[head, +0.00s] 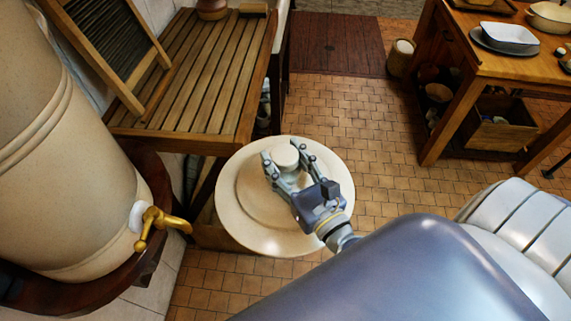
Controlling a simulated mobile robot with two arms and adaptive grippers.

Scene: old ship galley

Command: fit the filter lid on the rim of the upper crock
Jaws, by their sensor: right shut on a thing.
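The filter lid (240,225) is a round cream disc with a raised ring and a central knob (285,155). My right gripper (283,163) is shut on the lid's knob, with a finger on each side. The lid is held to the right of the big cream crock (60,190), apart from it. The crock stands at the left with a brass tap (160,222) on its side. Its top rim is out of the picture. My left gripper is not in view.
A slatted wooden bench (200,75) with a leaning washboard (100,40) stands behind the crock. A dark round wooden stand (140,275) is under the crock. A wooden table (480,60) with dishes is at the upper right. The tiled floor (375,140) between is clear.

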